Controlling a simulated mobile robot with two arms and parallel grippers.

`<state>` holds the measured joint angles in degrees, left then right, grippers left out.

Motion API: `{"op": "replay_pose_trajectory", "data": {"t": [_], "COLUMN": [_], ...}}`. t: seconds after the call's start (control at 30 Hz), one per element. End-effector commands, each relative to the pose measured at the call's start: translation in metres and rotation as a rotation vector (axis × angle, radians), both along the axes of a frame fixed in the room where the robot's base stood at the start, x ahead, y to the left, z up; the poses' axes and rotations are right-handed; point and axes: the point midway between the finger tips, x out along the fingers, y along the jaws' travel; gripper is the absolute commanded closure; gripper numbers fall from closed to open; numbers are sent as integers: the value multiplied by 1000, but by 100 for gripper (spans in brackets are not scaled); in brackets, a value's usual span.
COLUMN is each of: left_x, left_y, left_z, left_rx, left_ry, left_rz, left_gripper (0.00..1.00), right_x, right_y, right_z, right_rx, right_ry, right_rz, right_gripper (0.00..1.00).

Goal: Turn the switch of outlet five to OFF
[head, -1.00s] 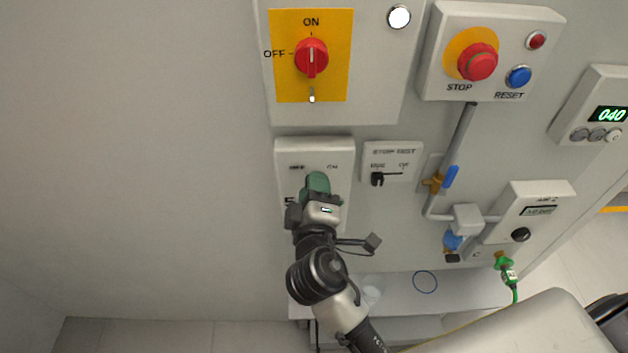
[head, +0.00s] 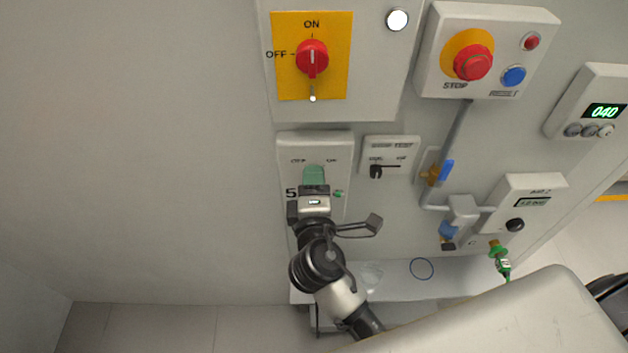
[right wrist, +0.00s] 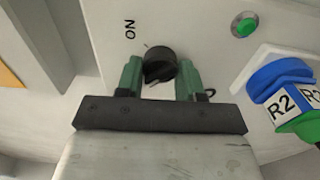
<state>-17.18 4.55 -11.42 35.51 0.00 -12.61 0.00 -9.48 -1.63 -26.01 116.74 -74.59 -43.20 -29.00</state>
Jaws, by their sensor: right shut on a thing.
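The outlet five panel (head: 342,150) is a pale grey box on the wall, with a "5" on its left side. In the right wrist view its black rotary switch (right wrist: 160,65) sits between the green fingers of my right gripper (right wrist: 160,82), which is shut on it. An "ON" label shows to the upper left of the switch. In the head view my right gripper (head: 314,176) covers the switch, and the panel's upper lettering is too small to read surely. The knob's exact setting is hard to tell. My left gripper is not in view.
A green button (right wrist: 244,26) and a blue plug marked R2 (right wrist: 282,75) are beside the switch. Above is a red switch (head: 312,58) on a yellow plate. To the right are a small black-lever switch box (head: 392,146) and a stop button (head: 473,62). The left wall is bare.

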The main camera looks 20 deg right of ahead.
Motion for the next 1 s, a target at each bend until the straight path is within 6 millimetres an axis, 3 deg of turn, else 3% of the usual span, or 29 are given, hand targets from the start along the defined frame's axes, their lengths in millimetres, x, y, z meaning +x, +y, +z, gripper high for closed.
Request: {"op": "replay_pose_trajectory", "data": {"t": [0.17, 0.2, 0.37, 0.73, 1.0], "left_x": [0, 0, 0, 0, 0], "left_y": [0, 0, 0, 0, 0], "left_z": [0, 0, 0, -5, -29], "left_rx": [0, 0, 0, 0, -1], "left_ry": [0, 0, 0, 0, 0], "left_rz": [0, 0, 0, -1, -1], "left_gripper": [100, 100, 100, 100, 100], "right_x": [0, 0, 0, -7, -55], "right_y": [0, 0, 0, 2, 15], "right_z": [1, 1, 1, -2, -6], "right_rx": [-3, -3, -2, 0, 4], "right_ry": [-3, -3, -3, 0, 2], "right_rz": [0, 0, 0, 1, 0], "right_gripper": [86, 60, 37, 37, 37]}}
